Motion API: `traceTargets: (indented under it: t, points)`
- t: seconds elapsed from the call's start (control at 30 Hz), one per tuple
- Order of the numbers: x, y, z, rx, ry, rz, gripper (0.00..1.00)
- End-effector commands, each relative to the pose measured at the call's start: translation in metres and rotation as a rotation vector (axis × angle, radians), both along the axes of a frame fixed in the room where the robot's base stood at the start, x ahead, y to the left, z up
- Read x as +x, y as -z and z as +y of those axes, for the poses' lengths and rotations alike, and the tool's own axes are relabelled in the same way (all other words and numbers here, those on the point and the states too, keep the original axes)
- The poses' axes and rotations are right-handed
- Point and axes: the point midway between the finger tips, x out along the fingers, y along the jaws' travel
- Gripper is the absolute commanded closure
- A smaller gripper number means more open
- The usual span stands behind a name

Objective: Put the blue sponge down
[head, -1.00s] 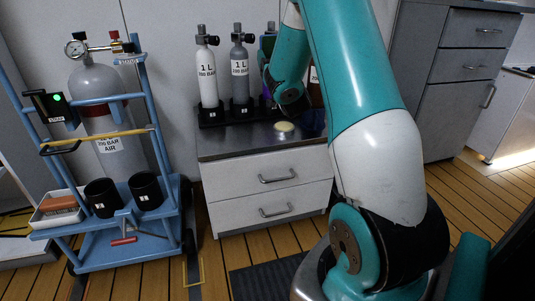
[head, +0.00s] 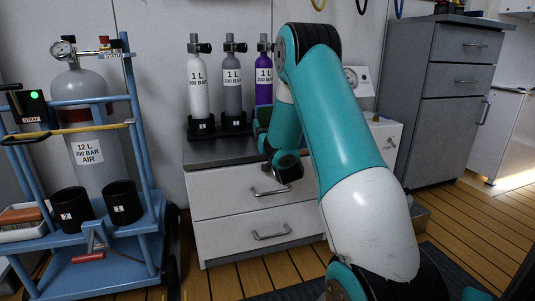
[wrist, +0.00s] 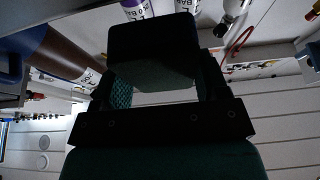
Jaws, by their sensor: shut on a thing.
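My gripper (wrist: 156,76) is shut on a dark block, which I take to be the blue sponge (wrist: 152,40), in the wrist view. The block looks almost black in the shade, so its blue does not show. A finger lies on each side of it. In the head view my teal arm hides most of the gripper. A small dark green patch by the purple cylinder may be part of the gripper or the held block; I cannot tell which. Whether the block touches any surface is unclear.
The steel-topped drawer cabinet (head: 248,205) carries white (head: 199,85), grey (head: 233,85) and purple (head: 263,82) cylinders in black holders. A blue trolley (head: 100,280) with a large grey cylinder (head: 92,145) stands left. Grey drawers (head: 440,110) stand right.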

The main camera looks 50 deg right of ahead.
Motion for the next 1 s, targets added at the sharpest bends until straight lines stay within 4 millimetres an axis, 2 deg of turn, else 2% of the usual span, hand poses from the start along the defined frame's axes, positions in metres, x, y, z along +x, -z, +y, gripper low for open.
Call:
traceTargets:
  t: [0.17,0.3,0.4,0.77,0.8,0.9,1.0]
  points:
    - [0.0,0.015,0.0,0.001,0.0,0.0,0.55]
    - [0.0,0.039,0.0,0.001,0.0,0.0,0.55]
    - [0.0,0.05,0.0,0.001,0.0,0.0,0.55]
    - [0.0,0.051,0.0,0.001,0.0,0.0,0.55]
    - [0.0,0.05,0.0,0.001,0.0,0.0,0.28]
    - [0.0,0.05,0.0,0.001,0.0,0.0,0.07]
    - [0.0,0.05,0.0,0.001,0.0,0.0,0.07]
